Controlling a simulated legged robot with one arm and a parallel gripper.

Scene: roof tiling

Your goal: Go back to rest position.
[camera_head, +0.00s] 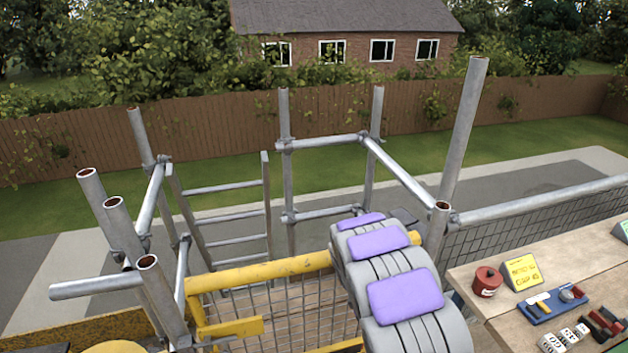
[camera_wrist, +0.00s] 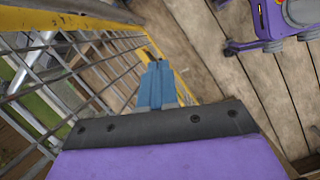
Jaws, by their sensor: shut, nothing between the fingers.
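My gripper (camera_wrist: 156,82) shows in the wrist view as two blue fingers pressed together with nothing between them. It points down over wooden planks (camera_wrist: 215,70), beside a yellow-framed mesh guard (camera_wrist: 100,65). In the head view my grey and purple arm reaches forward at the lower middle right, next to the yellow rail. The gripper itself is hidden there. No tile is held.
A wooden workbench (camera_head: 570,235) at the right carries a red tin (camera_head: 487,281), a yellow sign (camera_head: 522,271) and a blue tray (camera_head: 553,304) of small tools. The yellow rail (camera_head: 265,273) and grey scaffold poles (camera_head: 462,130) stand close around my arm. A ladder (camera_head: 235,215) stands beyond.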

